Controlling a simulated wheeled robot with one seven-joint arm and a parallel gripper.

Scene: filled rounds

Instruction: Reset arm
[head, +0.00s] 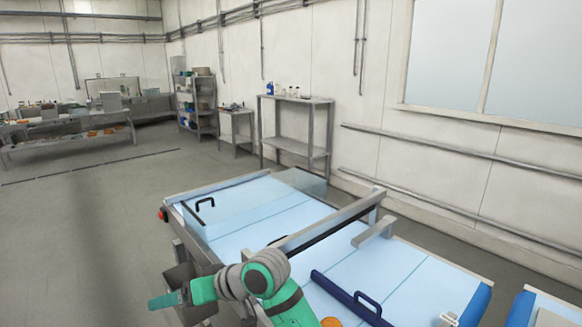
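My arm, green with grey joints, shows at the bottom middle of the head view and is bent at the elbow. Its end points left, beyond the left edge of the pale blue work surface (262,228). My gripper (156,301) is a small green shape at the far left of the arm. The gap between its fingers cannot be made out, and no held thing is visible.
A clear cover with a black handle (204,203) sits on the machine's left part. A grey bar (325,222) crosses the surface. A dark blue bar with a handle (352,300) and an orange round (331,322) lie near the front. Open floor (100,220) lies left.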

